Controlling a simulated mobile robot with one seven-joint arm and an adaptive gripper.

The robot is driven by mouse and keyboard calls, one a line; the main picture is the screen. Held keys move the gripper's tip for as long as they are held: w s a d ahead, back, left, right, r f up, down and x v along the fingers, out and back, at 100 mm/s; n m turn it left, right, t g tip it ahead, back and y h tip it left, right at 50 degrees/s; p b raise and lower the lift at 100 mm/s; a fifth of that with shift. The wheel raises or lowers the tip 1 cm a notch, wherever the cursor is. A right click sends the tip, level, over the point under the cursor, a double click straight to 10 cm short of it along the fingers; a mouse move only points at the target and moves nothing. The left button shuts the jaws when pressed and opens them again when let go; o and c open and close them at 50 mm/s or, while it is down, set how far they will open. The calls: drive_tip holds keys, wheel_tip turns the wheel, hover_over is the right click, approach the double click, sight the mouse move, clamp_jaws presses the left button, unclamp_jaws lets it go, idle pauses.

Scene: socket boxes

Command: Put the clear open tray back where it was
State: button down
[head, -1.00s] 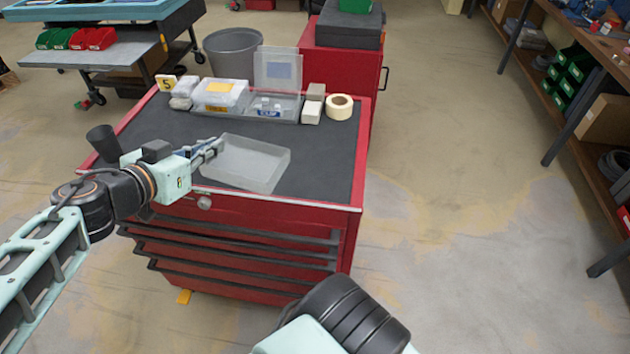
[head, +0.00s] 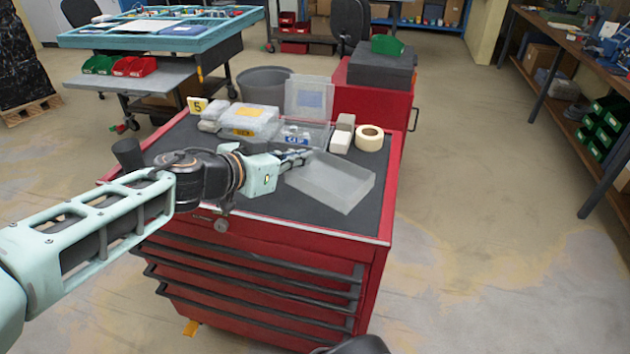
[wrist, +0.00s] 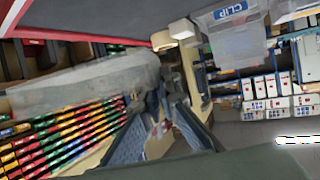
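The clear open tray (head: 335,178) is a shallow, frosted see-through box over the front right of the cart's dark top. My gripper (head: 298,157) meets its left wall from the left and appears shut on it. In the wrist view the fingers (wrist: 163,100) reach the end of the tray wall (wrist: 85,85), partly overlapping it. A gap shows between the tray and the cart top there, so the tray seems held above the mat. The exact contact of the fingertips is hard to see.
Behind the tray stand an open-lidded clear box labelled CLIP (head: 305,133), a closed clear box (head: 248,120), small pale blocks (head: 342,134) and a tape roll (head: 369,138). A number 5 marker (head: 197,105) stands at back left. Dark mat (head: 270,200) is bare in front.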

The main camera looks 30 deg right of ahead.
drive_tip(key=w+d+f, duration=0.1)
drive_tip(key=d+f, duration=0.1)
drive_tip(key=w+d+f+b, duration=0.1)
drive_tip(key=f, duration=0.1)
drive_tip(key=w+d+f, duration=0.1)
drive_tip(key=d+f, duration=0.1)
drive_tip(key=shift+d+f+b, duration=0.3)
drive_tip(key=shift+b, duration=0.05)
drive_tip(key=shift+f, duration=1.45)
drive_tip(key=shift+f+b, duration=0.1)
drive_tip(key=shift+b, duration=0.25)
drive_tip(key=c, duration=2.7)
unclamp_jaws()
drive_tip(key=shift+f, duration=0.1)
drive_tip(key=o, duration=0.5)
drive_tip(key=shift+o, duration=0.2)
